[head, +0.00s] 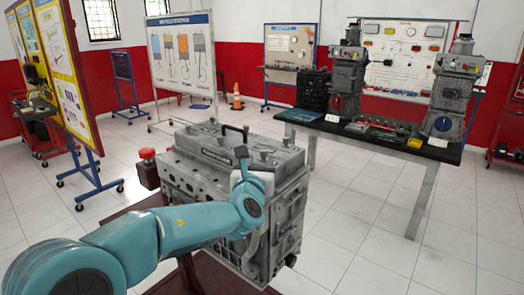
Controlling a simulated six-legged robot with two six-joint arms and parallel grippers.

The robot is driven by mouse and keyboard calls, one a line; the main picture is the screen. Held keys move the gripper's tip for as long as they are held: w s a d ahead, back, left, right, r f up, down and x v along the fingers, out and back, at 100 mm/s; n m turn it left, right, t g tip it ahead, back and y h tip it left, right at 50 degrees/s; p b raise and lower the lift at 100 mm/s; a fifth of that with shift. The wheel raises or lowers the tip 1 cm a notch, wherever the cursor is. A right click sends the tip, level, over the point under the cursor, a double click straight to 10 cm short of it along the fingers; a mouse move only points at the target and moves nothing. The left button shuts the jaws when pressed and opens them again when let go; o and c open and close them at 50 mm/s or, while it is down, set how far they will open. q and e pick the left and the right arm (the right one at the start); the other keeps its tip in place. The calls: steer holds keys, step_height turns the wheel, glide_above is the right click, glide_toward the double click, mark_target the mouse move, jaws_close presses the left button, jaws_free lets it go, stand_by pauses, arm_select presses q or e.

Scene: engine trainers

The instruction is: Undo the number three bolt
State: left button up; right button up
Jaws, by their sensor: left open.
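The grey engine block (285,222) stands in front of me on a dark red stand (215,272), with a dark label plate (216,155) and several raised fittings on top. I cannot make out which of its bolts is number three. My left gripper (242,156) is over the near right part of the engine's top. It is open, with its fingers small and partly hidden by my own wrist. I cannot tell whether it touches the engine. My left arm covers the engine's lower front. My right gripper is not in view.
A dark-topped table (375,140) with two grey machines stands behind right. Poster boards (182,60) and an orange cone (237,101) are farther back. The tiled floor at right is clear.

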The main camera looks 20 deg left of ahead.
mark_target(263, 154)
arm_select(q)
steer(key=shift+w+a+p, duration=0.15)
steer(key=shift+w+p, duration=0.1)
steer(key=shift+w, duration=0.75)
steer(key=shift+w+a+p, duration=0.15)
steer(key=shift+w+p, duration=0.1)
steer(key=shift+w, duration=0.7)
steer(key=shift+s, duration=0.1)
jaws_close()
steer(key=shift+d, duration=0.1)
